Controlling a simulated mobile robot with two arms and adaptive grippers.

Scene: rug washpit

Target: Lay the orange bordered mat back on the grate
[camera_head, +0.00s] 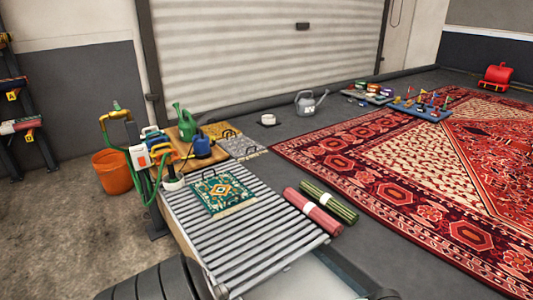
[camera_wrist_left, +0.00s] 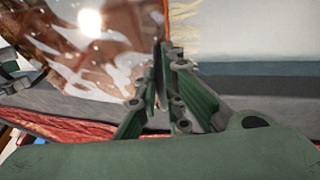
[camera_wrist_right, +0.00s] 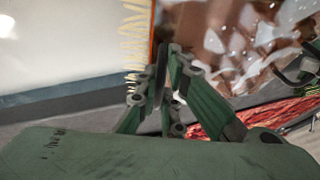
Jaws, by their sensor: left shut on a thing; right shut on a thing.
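The orange bordered mat shows only as a thin orange edge with cream fringe, in the left wrist view (camera_wrist_left: 167,22) and the right wrist view (camera_wrist_right: 153,38). My left gripper (camera_wrist_left: 160,70) is shut on it at this edge. My right gripper (camera_wrist_right: 162,70) is also shut at a fringed orange edge. Most of the mat cannot be made out, and neither it nor my grippers show in the head view. The slatted metal grate (camera_head: 255,245) has a green mat with a cream medallion (camera_head: 218,193) on its far part. The grate's near part is bare.
Red and green rolled mats (camera_head: 313,212) lie along the grate's right side. A large red rug (camera_head: 430,180) covers the floor at right.

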